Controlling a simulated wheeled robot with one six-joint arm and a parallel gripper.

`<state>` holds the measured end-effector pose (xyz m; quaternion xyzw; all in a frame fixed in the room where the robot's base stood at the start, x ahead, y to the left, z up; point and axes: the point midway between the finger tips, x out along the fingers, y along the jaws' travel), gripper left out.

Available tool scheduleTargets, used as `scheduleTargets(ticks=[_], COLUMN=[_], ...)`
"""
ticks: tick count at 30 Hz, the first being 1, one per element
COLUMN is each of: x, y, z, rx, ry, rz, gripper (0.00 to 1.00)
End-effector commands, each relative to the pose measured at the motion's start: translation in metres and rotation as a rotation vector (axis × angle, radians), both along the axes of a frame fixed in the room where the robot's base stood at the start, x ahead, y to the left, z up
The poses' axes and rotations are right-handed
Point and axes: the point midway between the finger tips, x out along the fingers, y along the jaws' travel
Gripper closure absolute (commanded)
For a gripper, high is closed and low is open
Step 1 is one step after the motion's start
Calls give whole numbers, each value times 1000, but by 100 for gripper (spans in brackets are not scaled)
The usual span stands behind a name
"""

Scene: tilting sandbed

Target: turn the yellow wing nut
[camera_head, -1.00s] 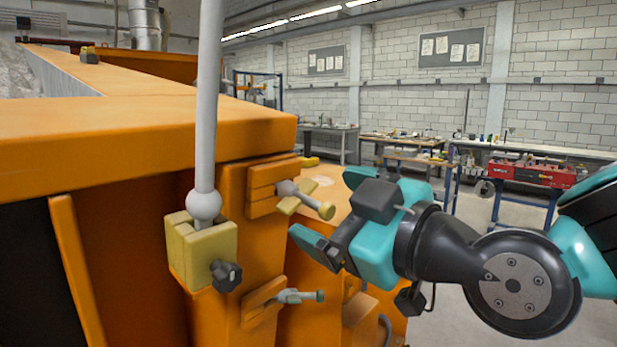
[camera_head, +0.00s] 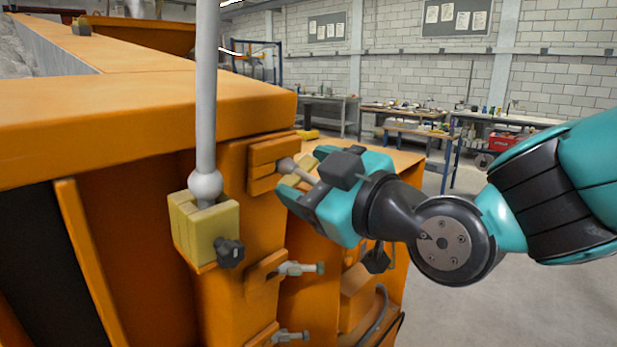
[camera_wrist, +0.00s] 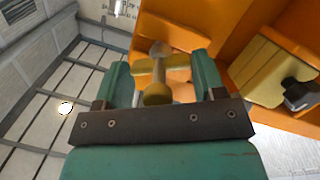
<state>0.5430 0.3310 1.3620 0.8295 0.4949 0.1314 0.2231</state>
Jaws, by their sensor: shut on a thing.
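In the head view a small part of the wing nut (camera_head: 301,169) shows between my fingers.
A yellow clamp block (camera_head: 188,235) with a black knob (camera_head: 230,253) and an upright grey rod (camera_head: 206,90) stands to the left. A grey clamp bolt (camera_head: 295,268) sticks out below my gripper. The orange sandbed edge (camera_head: 150,120) lies above left. Open floor is at right.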

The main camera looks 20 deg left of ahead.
Motion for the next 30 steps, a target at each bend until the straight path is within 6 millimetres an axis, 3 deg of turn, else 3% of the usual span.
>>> scheduleTargets(ticks=[10,21,22,24,30], x=[3,3,3,3,2], y=[-1,-1,-1,-1,-1], z=[-2,2,2,2,1], rx=[114,127,127,126,125], ry=[257,293,293,293,294], rz=[48,53,53,54,56], gripper=[60,60,30,13,11])
